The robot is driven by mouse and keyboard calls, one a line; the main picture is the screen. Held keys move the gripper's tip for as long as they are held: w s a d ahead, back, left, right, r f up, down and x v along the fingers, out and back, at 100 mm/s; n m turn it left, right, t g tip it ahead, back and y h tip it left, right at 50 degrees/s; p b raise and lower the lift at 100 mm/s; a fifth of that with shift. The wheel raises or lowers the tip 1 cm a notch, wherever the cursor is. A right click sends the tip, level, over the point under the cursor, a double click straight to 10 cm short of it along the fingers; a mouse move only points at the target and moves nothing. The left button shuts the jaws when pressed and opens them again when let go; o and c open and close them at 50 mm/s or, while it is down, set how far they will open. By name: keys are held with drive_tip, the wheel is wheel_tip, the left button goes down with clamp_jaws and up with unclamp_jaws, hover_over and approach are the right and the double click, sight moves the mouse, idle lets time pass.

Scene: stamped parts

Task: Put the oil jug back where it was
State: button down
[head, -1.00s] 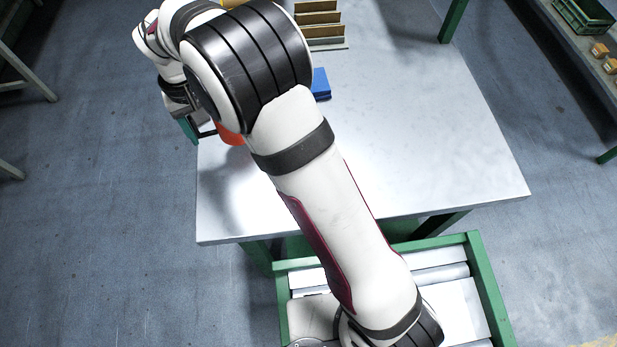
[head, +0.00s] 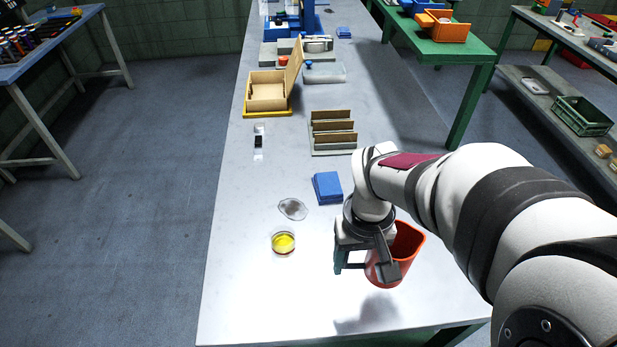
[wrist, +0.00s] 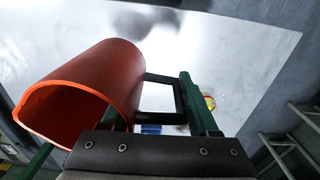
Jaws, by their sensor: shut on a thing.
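The oil jug is an orange-red open vessel (head: 408,240), right of the middle of the head view. My gripper (head: 368,258) is shut on it from the left side. The jug hangs above the near part of the table, its shadow on the tabletop below, and looks roughly upright. In the wrist view the jug (wrist: 88,88) fills the left side, its wide mouth showing, and my gripper's green fingers (wrist: 160,108) are beside it. A dark frame-like part shows between the fingers; I cannot tell whether it is the jug's handle.
A clear round dish with yellow liquid (head: 283,242) stands left of the jug. Behind it are a flat grey piece (head: 293,208), a blue block (head: 327,187) and a rack with brown dividers (head: 332,130). The table's near-left surface (head: 250,300) is bare.

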drive_tip(key=a+f, duration=0.2)
drive_tip(key=a, duration=0.1)
drive_tip(key=w+a+f, duration=0.1)
drive_tip(key=a+f, duration=0.1)
drive_tip(key=a, duration=0.2)
drive_tip(key=w+a+f, duration=0.1)
drive_tip(key=a+f, duration=0.1)
drive_tip(key=a, duration=0.1)
drive_tip(key=shift+a+f, duration=0.3)
drive_tip(key=shift+a, duration=0.1)
drive_tip(key=shift+w+a+f, duration=0.1)
drive_tip(key=shift+f, duration=1)
drive_tip(key=shift+a+f, duration=0.1)
drive_tip(key=shift+f, duration=0.95)
drive_tip(key=shift+c, duration=0.7)
unclamp_jaws()
drive_tip(key=shift+f, duration=0.15)
wheel_tip(320, 180, up, 12)
drive_tip(key=s+d+r+m+y, duration=0.1)
drive_tip(key=s+d+r+m, duration=0.1)
drive_tip(key=s, duration=0.6)
drive_tip(key=s+d+r+m, duration=0.1)
drive_tip(key=s+d+m, duration=0.2)
drive_tip(key=s, duration=0.6)
drive_tip(key=shift+d+r+m+y, duration=0.4)
drive_tip(key=shift+d, duration=0.7)
